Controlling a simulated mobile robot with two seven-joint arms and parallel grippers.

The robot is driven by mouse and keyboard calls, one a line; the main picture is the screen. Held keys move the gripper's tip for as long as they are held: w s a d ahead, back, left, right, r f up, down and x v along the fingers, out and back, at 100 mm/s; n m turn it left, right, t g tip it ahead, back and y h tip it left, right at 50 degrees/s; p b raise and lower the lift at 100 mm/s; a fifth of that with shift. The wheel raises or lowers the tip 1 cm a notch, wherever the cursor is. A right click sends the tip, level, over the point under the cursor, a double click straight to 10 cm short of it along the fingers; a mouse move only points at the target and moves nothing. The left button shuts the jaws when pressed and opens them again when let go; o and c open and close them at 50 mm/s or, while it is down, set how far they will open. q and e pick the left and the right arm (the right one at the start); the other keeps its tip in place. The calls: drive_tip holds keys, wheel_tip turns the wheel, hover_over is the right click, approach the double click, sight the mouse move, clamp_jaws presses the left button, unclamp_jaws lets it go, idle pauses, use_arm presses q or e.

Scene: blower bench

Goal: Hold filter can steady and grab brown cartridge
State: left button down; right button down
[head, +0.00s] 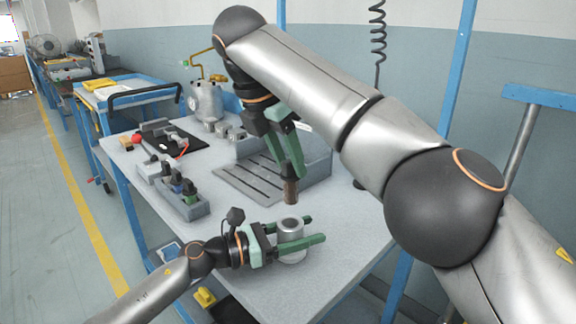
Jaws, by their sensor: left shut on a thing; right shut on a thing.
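The filter can (291,250) is a grey metal cylinder standing upright near the front of the bench. My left gripper (305,232) comes in from the left, with its green fingers shut around the can's sides. The brown cartridge (291,191) is a small brown cylinder, upright and just above the can in the picture. My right gripper (294,174) points down from above and is shut on the cartridge's upper part. The cartridge's lower end looks clear of the can's rim. The inside of the can is mostly hidden.
A grey slotted tray (262,180) lies behind the cartridge. A grey holder (181,196) with several small parts stands on the left, near a black mat (172,141) with tools. A grey metal blower (206,101) stands at the back. The bench's front right is clear.

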use_arm(q)
drive_tip(key=shift+c, duration=0.3)
unclamp_jaws()
